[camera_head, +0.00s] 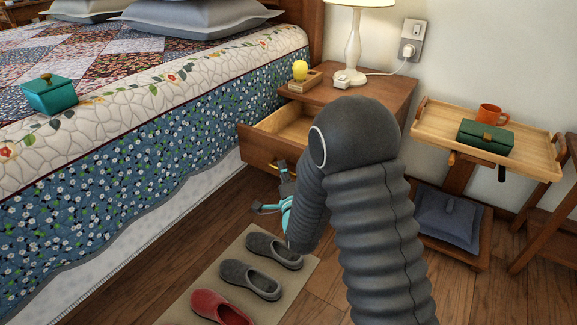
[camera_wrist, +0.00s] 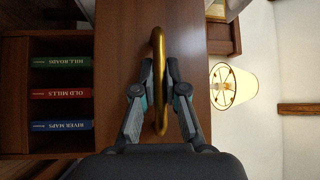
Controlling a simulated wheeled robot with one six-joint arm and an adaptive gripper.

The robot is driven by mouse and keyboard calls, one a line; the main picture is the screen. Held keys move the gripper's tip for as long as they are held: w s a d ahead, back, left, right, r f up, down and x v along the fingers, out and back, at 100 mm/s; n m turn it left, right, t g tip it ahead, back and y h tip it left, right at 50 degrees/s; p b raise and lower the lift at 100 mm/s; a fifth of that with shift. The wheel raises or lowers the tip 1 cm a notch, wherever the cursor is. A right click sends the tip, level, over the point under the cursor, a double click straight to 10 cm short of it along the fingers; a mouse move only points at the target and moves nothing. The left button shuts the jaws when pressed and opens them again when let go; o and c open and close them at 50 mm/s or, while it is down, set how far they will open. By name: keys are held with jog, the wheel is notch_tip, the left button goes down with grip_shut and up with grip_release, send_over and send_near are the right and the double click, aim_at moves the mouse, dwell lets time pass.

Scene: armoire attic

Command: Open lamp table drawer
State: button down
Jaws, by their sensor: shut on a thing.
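The lamp table (camera_head: 385,92) stands beside the bed, and its drawer (camera_head: 258,149) is pulled well out, with the bare inside partly showing. My gripper (camera_head: 285,178) is at the drawer front, partly hidden behind my arm in the head view. In the wrist view, my gripper (camera_wrist: 160,82) has its two fingers closed on the brass handle (camera_wrist: 158,42) of the wooden drawer front (camera_wrist: 124,45).
A lamp (camera_head: 354,50) and a small tray with a yellow thing (camera_head: 300,70) stand on the table top. The bed (camera_head: 190,130) flanks the drawer on the left. Slippers (camera_head: 250,280) lie on a mat below. A tray stand (camera_head: 535,158) is at right.

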jog(key=shift+a, duration=0.1)
jog(key=c, duration=1.2)
grip_release()
jog(key=v, duration=0.7)
jog(key=shift+s, duration=0.25)
jog(key=shift+f, duration=0.1)
